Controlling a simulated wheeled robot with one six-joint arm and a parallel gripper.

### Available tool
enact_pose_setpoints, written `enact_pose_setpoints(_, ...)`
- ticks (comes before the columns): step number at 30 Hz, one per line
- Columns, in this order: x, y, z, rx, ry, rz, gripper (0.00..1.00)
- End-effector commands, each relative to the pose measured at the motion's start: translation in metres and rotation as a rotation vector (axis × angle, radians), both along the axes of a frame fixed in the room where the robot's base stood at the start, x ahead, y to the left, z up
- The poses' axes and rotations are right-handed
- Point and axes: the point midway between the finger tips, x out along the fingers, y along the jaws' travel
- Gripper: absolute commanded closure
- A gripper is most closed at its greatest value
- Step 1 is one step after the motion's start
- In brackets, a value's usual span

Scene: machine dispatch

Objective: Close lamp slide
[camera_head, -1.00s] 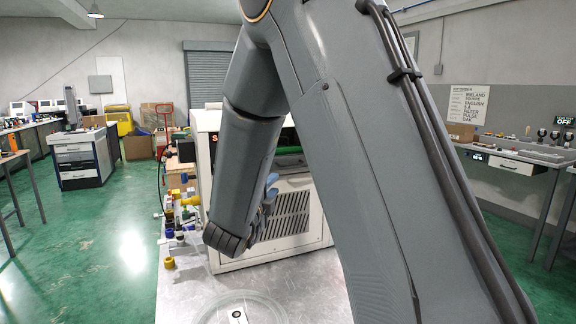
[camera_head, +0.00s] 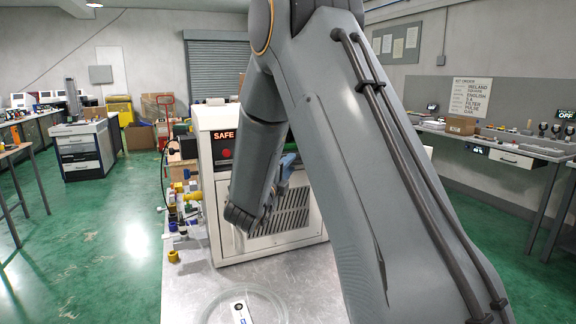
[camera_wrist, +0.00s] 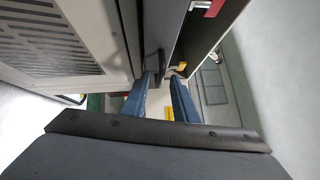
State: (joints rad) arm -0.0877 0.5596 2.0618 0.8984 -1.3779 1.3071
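A cream machine (camera_head: 222,180) with a vent grille and a red SAFE display (camera_head: 223,134) stands on the metal bench, mostly behind my arm. My gripper (camera_wrist: 163,77) has two blue fingers, held apart, in the wrist view. Their tips are close to a dark handle (camera_wrist: 154,66) on a dark panel (camera_wrist: 163,28) beside the vented front; I cannot tell whether they touch it. No lamp slide can be told for certain; the dark panel may be part of it. In the head view a blue finger (camera_head: 287,170) shows beside the machine, and the fingertips are hidden.
A clear round dish (camera_head: 207,308) with a white piece (camera_head: 241,312) lies at the bench front. Small coloured fittings (camera_head: 180,215) stand left of the machine. A side bench (camera_head: 505,148) is at right. Green floor is open on the left.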

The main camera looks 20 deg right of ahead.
Motion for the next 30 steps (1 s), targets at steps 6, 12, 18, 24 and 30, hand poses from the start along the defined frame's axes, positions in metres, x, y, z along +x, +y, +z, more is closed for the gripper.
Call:
enact_pose_setpoints(6,0.0000,0.0003,0.0000,0.000,0.000,0.001,0.84)
enact_pose_setpoints(12,0.0000,0.0006,0.0000,0.000,0.000,0.001,1.00)
enact_pose_setpoints(18,0.0000,0.0007,0.0000,0.000,0.000,0.001,1.00)
enact_pose_setpoints(24,0.0000,0.0008,-0.0001,0.000,0.000,0.001,1.00)
enact_pose_setpoints(30,0.0000,0.0010,-0.0001,0.000,0.000,0.002,1.00)
